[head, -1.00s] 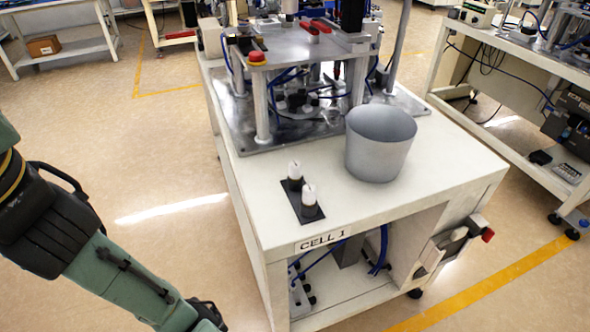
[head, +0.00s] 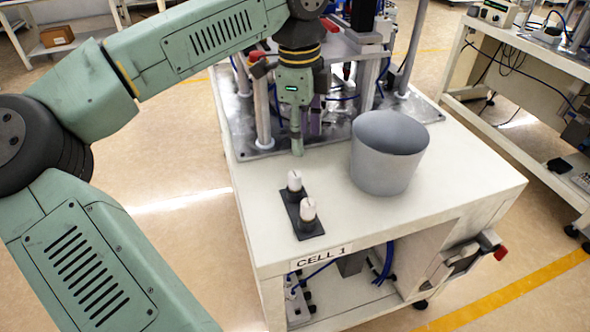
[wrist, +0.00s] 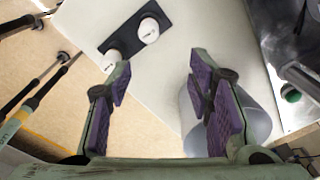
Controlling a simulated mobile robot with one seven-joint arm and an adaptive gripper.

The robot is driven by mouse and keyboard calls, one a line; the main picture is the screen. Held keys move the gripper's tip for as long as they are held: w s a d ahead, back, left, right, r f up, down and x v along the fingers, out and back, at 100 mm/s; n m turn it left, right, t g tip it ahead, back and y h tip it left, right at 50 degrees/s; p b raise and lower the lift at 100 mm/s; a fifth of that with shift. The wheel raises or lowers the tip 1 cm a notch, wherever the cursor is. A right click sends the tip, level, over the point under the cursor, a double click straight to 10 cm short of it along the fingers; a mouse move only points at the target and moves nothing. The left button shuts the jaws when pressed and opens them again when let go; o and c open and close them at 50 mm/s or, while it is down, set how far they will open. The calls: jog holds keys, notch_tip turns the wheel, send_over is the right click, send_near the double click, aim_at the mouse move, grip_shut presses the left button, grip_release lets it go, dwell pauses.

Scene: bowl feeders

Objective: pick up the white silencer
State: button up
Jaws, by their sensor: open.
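Two white silencers with dark bases stand upright on a small black plate (head: 311,230) on the table. The rear silencer (head: 295,182) is farther from the table's front edge, and the front silencer (head: 307,210) is nearer it. In the wrist view, one silencer (wrist: 148,30) is on the plate at the top, and the other (wrist: 112,60) is partly hidden by my left finger. My gripper (head: 299,140) points down, above and behind the plate in the head view. In the wrist view its purple-padded fingers (wrist: 158,95) are wide apart with nothing between them.
A grey bucket (head: 385,165) stands right of the silencers; it also shows behind the right finger in the wrist view (wrist: 262,115). A metal machine with posts (head: 265,110) stands behind. The white tabletop (head: 400,220) is clear in front of the bucket.

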aim_at(295, 174)
jog(key=shift+w+a+f+n+y, duration=0.1)
jog(key=shift+a+f+n+y, duration=0.05)
jog(key=shift+a, duration=0.25)
jog(key=shift+a+f+n+y, duration=0.1)
jog(key=shift+a+n+y, duration=0.05)
jog(key=shift+a, duration=0.25)
notch_tip(295, 174, down, 5)
jog(key=shift+a+r+p, duration=0.1)
jog(key=shift+r+p, duration=0.05)
jog(key=shift+p, duration=0.35)
jog(key=f+p, duration=0.1)
jog(key=f, duration=0.1)
jog(key=s+f+p, duration=0.1)
jog(key=f, duration=0.1)
jog(key=shift+f, duration=0.95)
jog(key=shift+c, duration=0.6)
grip_shut()
jog(key=shift+r, duration=0.1)
